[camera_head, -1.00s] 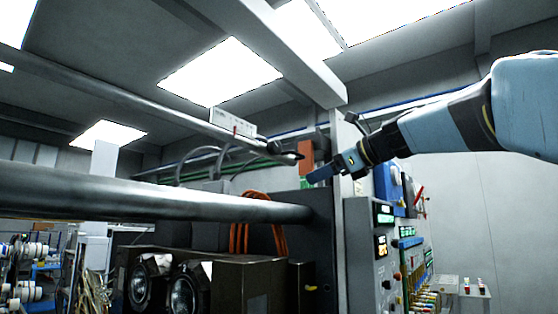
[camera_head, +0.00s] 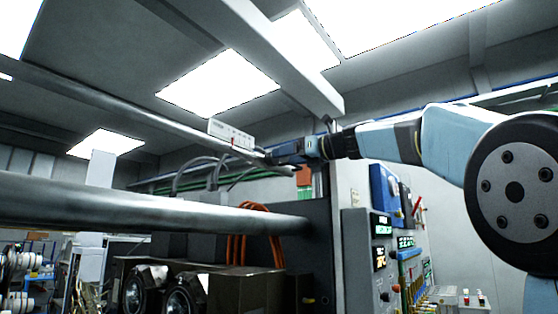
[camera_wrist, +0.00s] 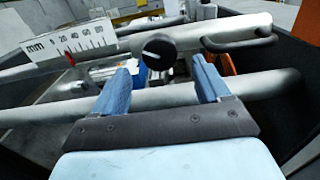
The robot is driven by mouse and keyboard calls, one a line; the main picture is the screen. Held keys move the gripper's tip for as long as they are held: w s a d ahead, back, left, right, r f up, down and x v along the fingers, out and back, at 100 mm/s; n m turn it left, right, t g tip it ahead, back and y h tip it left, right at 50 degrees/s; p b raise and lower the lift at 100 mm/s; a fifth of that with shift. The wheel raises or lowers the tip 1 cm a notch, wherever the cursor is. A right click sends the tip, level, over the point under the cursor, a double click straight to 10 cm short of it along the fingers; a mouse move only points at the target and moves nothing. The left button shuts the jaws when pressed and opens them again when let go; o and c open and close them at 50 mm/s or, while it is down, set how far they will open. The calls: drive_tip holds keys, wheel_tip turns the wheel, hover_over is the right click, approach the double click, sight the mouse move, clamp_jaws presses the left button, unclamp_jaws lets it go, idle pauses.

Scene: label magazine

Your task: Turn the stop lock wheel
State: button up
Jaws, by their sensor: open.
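The stop lock wheel looks to be the black round knob (camera_wrist: 158,50) with a white mark on its face, on the upper metal bar in the wrist view. My gripper (camera_wrist: 163,66) is open, its two blue fingers apart, one to the left and one to the right of the knob. The fingertips appear just short of the knob or beside it; I cannot tell the exact depth. In the head view my gripper (camera_head: 272,158) is at the right end of the far bar. The knob cannot be made out there behind it.
A white millimetre scale (camera_wrist: 72,42) with a red pointer stands left of the knob. A second metal bar (camera_wrist: 160,98) runs below the fingers. A curved dark handle (camera_wrist: 240,42) is at right. A control panel (camera_head: 382,250) stands below my arm in the head view.

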drive_tip(key=shift+x, duration=2.35)
drive_tip(key=shift+c, duration=0.2)
